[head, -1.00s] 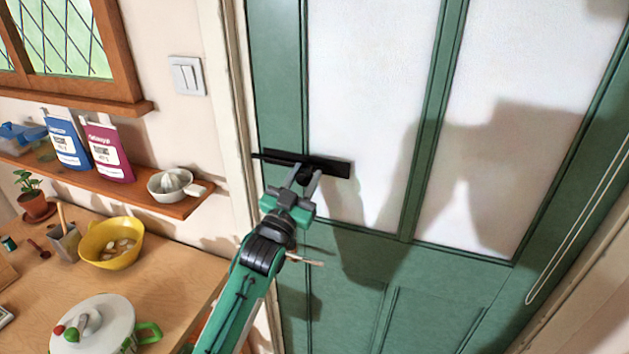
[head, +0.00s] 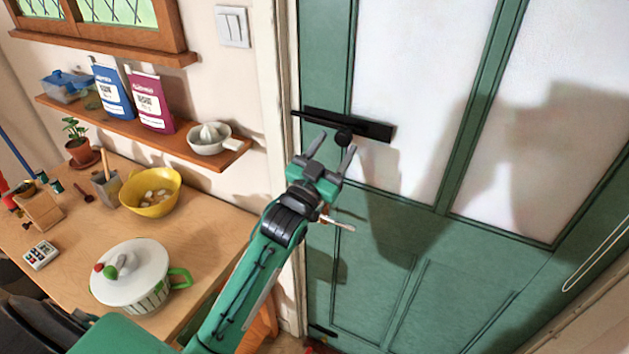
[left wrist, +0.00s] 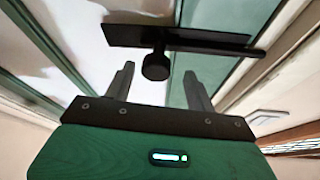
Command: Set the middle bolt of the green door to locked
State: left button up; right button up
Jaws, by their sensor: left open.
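The green door (head: 400,245) is shut in its cream frame. Its middle bolt (head: 378,130) is a black plate with a bar and a round knob (head: 343,138), which also shows in the left wrist view (left wrist: 156,66). The bar's left end sticks out past the plate, over the door's edge toward the frame. My left gripper (head: 334,145) is open, its fingers pointing at the knob. In the left wrist view the knob appears between the fingertips (left wrist: 159,70), seemingly just beyond them, with nothing gripped. My right gripper is out of view.
A wooden counter (head: 215,230) at left holds a lidded pot (head: 130,275) and a yellow bowl (head: 152,190). A shelf (head: 165,138) above carries packets and a white juicer (head: 210,138). Another black bolt (head: 322,331) is low on the door.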

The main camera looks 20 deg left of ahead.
pick_arm(q)
jog(key=b+v, duration=0.4)
jog(key=v, duration=0.6)
jog(key=shift+s, duration=0.25)
jog(key=shift+a+f, duration=0.15)
notch_tip(320, 180, down, 40)
jog(key=w+n+g+y, duration=0.1)
jog(key=w+g+y, duration=0.1)
jog(key=g, duration=0.6)
jog(key=s+f+g, duration=0.3)
jog(key=s+f, duration=0.3)
jog(key=f, duration=0.5)
jog(key=s+f+g, duration=0.2)
jog(key=s+f, duration=0.5)
jog(key=f, duration=0.4)
jog(key=s+f+g, duration=0.2)
jog(key=s+f, duration=0.4)
jog(key=s, duration=0.5)
jog(key=s+a+f+g, duration=0.1)
jog(key=s+f+g, duration=0.2)
jog(key=s+f, duration=0.3)
jog(key=s+f+g+y, duration=0.1)
jog(key=s+f+g, duration=0.2)
jog(key=s, duration=1.4)
notch_tip(320, 180, down, 4)
jog(key=shift+a+f+b, duration=0.1)
jog(key=shift+a+b, duration=0.2)
jog(key=shift+b, duration=0.05)
